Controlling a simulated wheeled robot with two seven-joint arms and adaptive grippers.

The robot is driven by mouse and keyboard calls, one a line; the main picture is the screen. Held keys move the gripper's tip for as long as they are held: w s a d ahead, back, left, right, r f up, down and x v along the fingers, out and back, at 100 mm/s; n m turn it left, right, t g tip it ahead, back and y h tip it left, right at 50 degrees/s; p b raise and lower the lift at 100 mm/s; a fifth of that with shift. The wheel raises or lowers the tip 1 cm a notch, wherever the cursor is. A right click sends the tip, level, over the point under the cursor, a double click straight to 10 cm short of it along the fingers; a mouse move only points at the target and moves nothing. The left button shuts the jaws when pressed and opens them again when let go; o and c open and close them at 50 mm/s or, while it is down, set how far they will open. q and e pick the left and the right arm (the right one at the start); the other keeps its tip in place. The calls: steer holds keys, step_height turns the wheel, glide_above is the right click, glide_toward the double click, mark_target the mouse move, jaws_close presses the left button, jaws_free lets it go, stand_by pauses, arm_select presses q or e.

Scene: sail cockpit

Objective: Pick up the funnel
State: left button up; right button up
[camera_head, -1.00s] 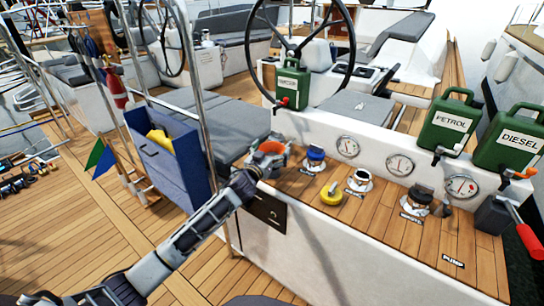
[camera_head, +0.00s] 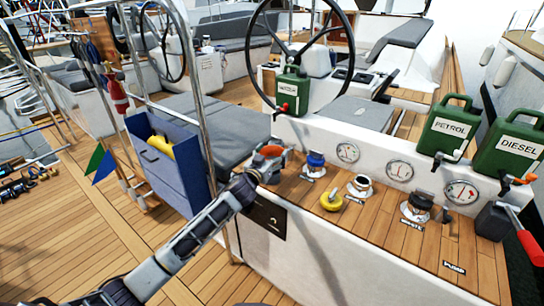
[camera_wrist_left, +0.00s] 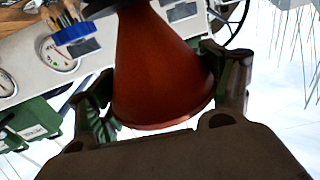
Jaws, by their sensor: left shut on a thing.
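The orange-red funnel (camera_head: 271,151) is at the left end of the wooden counter, partly hidden by my left gripper (camera_head: 262,166). In the left wrist view, the funnel (camera_wrist_left: 160,72) fills the middle, its wide rim toward the camera. The left gripper's two fingers (camera_wrist_left: 170,100) stand on either side of it, shut on it. Whether the funnel touches the counter cannot be told. My right gripper is not in view.
On the counter (camera_head: 400,240) stand a blue cap (camera_head: 316,159), a yellow cap (camera_head: 331,198), an open filler (camera_head: 361,184) and a dark filler (camera_head: 419,203). Green petrol (camera_head: 449,129) and diesel (camera_head: 515,145) cans stand right. A blue box (camera_head: 168,175) hangs left.

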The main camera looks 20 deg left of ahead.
arm_select(q)
step_height(320, 180, up, 7)
steer(key=shift+r+p, duration=0.2)
steer(key=shift+p, duration=0.75)
steer(key=shift+r, duration=0.9)
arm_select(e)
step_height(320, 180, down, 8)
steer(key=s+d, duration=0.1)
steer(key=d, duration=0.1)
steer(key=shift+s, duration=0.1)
arm_select(q)
steer(key=shift+r+p, duration=0.1)
steer(key=shift+p, duration=0.25)
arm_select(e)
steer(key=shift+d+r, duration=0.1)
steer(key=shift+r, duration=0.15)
arm_select(q)
steer(key=shift+r+p, duration=1.4)
steer(key=shift+p, duration=0.1)
steer(key=shift+c, duration=0.2)
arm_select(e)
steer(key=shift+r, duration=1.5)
